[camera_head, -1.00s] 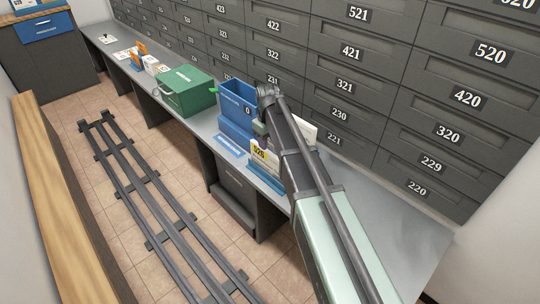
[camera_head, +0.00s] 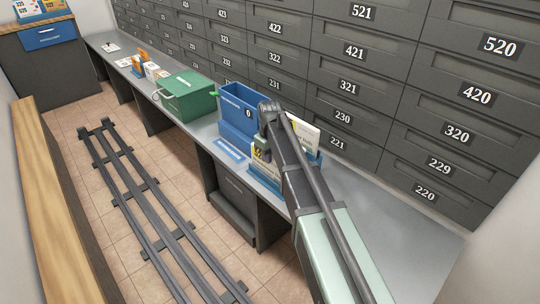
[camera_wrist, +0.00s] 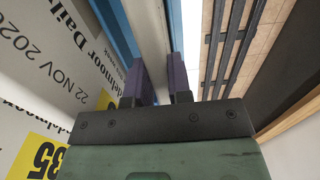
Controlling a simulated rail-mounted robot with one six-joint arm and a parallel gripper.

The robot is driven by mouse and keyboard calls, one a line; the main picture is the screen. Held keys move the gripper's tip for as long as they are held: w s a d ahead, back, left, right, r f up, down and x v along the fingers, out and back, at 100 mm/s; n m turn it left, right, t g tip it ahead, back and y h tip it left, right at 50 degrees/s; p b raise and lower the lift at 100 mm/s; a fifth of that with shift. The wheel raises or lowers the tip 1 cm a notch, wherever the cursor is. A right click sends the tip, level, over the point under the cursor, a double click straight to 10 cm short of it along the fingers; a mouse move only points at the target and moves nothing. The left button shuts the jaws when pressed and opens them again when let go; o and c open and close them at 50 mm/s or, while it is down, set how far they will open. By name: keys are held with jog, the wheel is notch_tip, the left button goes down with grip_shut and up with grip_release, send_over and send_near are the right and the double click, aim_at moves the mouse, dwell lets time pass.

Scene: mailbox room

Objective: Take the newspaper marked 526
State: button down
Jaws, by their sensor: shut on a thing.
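Newspapers stand in a blue rack (camera_head: 262,187) on the counter, with a white front paper (camera_head: 262,172) on the near side. A yellow label (camera_head: 257,152) there is mostly hidden by my gripper (camera_head: 262,146). In the wrist view, my gripper (camera_wrist: 162,84) is shut on a pale upright newspaper (camera_wrist: 151,40), seen edge-on between blue rack parts (camera_wrist: 114,35). I cannot read the held paper's number. Left of the fingers, a printed newspaper (camera_wrist: 55,70) shows a date and a cut-off yellow label (camera_wrist: 38,156).
A blue bin (camera_head: 238,112) stands left of the rack and a green box (camera_head: 189,97) farther left on the counter (camera_head: 385,205). Numbered grey mailboxes (camera_head: 365,52) rise behind. The counter's right end is clear. Floor rails (camera_head: 150,205) run along the front.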

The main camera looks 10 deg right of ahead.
jog(key=shift+r+p, duration=2.65)
jog(key=shift+f, duration=0.15)
